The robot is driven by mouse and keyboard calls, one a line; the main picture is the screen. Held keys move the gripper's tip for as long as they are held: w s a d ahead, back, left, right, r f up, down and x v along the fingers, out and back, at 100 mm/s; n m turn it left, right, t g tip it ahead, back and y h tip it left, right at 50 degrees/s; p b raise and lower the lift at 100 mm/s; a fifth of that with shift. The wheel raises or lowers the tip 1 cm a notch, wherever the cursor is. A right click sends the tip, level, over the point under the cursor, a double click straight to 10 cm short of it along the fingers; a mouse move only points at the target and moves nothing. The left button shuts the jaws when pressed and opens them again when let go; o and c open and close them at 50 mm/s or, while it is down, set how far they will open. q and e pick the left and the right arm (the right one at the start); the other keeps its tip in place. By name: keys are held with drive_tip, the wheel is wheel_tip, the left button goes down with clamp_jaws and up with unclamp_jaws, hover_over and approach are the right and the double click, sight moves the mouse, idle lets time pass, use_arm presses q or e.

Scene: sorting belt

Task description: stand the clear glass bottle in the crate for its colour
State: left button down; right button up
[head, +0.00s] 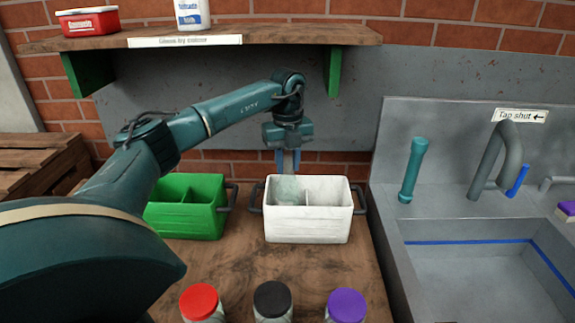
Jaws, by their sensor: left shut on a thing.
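My left gripper (288,160) is above the white crate (308,226), its fingers pointing down and shut on the clear glass bottle (287,188). The bottle looks pale and upright, with its neck between the fingers. Its body shows in the left compartment of the white crate; its base is hidden by the crate's front wall, so I cannot tell if it touches the floor. The green crate (186,222) stands to the left, also divided, partly behind my left arm. My right gripper is not in view.
Jars with red (199,301), black (272,299) and purple (346,305) lids stand at the table's front. A shelf (270,35) hangs above, carrying a red tin (89,22) and a white container (192,14). A sink (470,260) with a tap (494,155) is at right.

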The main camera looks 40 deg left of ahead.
use_arm(q)
drive_tip(key=shift+f, duration=0.45)
drive_tip(key=shift+f, duration=0.15)
drive_tip(key=c, duration=1.1)
unclamp_jaws()
wheel_tip(320, 180, up, 12)
drive_tip(key=shift+r+b, duration=0.15)
drive_tip(key=shift+b, duration=0.2)
